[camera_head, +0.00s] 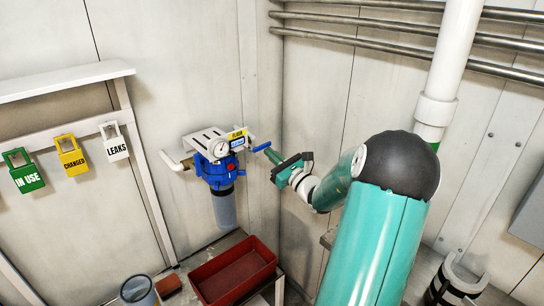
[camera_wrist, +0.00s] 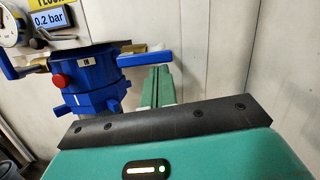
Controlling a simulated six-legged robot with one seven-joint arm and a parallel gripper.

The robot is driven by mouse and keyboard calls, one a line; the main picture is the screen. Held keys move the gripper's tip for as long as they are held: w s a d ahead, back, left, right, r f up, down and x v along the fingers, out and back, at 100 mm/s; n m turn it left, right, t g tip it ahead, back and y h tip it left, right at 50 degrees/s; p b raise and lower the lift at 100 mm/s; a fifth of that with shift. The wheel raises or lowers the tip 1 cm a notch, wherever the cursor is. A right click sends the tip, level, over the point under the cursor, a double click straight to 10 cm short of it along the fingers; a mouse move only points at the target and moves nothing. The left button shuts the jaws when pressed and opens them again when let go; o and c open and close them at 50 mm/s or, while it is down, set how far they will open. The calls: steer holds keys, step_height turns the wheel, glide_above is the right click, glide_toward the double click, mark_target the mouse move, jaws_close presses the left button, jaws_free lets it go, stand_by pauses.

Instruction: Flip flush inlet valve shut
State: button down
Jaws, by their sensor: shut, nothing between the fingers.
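A blue filter housing (camera_head: 218,172) with a clear grey bowl hangs on the wall under a yellow-labelled gauge bracket. A blue valve lever (camera_wrist: 145,59) sticks out sideways to the right of the housing, roughly horizontal, beside a brass fitting. It also shows in the head view (camera_head: 262,147). A second blue lever (camera_wrist: 8,66) is partly cut off at the left of the wrist view. My gripper (camera_wrist: 158,72) is shut and empty, its green fingertips close to the right lever's outer end. Whether they touch is unclear. It shows in the head view too (camera_head: 268,151).
A round gauge (camera_head: 220,148) and a display reading 0.2 bar (camera_wrist: 50,18) sit above the housing. A red tray (camera_head: 232,272) stands below. Green, yellow and white tags hang at left; metal pipes run along the upper right wall.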

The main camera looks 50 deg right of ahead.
steer(key=shift+r+n, duration=0.15)
steer(key=shift+n, duration=0.25)
steer(key=n, duration=0.1)
steer(key=r+n+y, duration=0.1)
steer(key=n, duration=0.1)
steer(key=n+y, duration=0.1)
steer(key=shift+d+r+n, duration=0.2)
steer(key=shift+r+n, duration=0.1)
steer(key=r+n, duration=0.1)
steer(key=n, duration=0.2)
steer(key=a+r+n+g+y, duration=0.1)
steer(key=n, duration=0.3)
steer(key=r+n+g+y, duration=0.1)
steer(key=r+n, duration=0.1)
steer(key=n, duration=0.2)
steer(key=shift+a, duration=0.2)
steer(key=shift+f, duration=0.1)
steer(key=s+d, duration=0.1)
steer(key=s, duration=1)
steer(key=shift+s+d+f, duration=0.25)
steer(key=shift+s+d, duration=0.05)
steer(key=shift+s, duration=0.05)
steer(key=shift+a, duration=0.1)
